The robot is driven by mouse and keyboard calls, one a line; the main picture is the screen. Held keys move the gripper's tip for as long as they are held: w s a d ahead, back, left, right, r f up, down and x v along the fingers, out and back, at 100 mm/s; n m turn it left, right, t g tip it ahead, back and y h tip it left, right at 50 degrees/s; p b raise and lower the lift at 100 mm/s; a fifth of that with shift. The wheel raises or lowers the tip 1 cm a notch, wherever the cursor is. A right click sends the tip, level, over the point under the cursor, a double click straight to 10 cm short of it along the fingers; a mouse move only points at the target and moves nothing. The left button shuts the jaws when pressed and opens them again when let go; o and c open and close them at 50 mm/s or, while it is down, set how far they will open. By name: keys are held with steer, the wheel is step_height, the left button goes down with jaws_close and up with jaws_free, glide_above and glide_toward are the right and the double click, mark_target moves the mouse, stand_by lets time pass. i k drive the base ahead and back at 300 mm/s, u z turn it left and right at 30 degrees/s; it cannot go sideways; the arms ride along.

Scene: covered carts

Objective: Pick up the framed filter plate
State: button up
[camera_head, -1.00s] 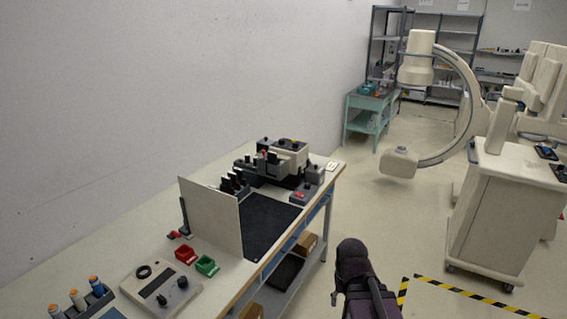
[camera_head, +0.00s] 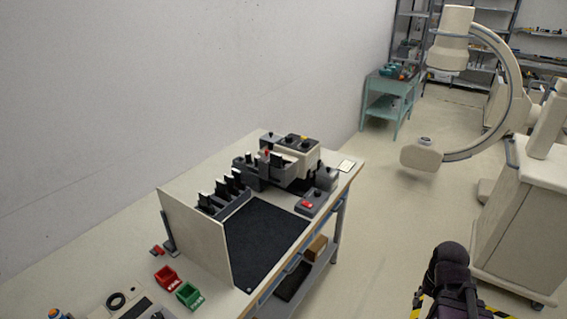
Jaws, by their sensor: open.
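I cannot single out the framed filter plate for certain. Several small upright dark pieces with pale tops (camera_head: 222,189) stand in a row in a grey holder on the bench, behind an upright pale panel (camera_head: 193,236). The panel partly hides the near end of the row. They are too small to tell whether one is the filter plate. A dark, rounded part of my arm (camera_head: 452,272) shows at the lower right, off the bench's front side. My gripper's fingers are not in view.
The bench (camera_head: 60,270) holds a black mat (camera_head: 262,240), a grey and cream machine (camera_head: 297,155), a red bin (camera_head: 167,277) and a green bin (camera_head: 189,294). A large C-shaped machine (camera_head: 510,85) stands at the right. The floor (camera_head: 385,215) between is clear.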

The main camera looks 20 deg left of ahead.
mark_target(275, 163)
steer(key=u, duration=0.25)
steer(key=i, duration=1.05)
steer(key=u, duration=0.6)
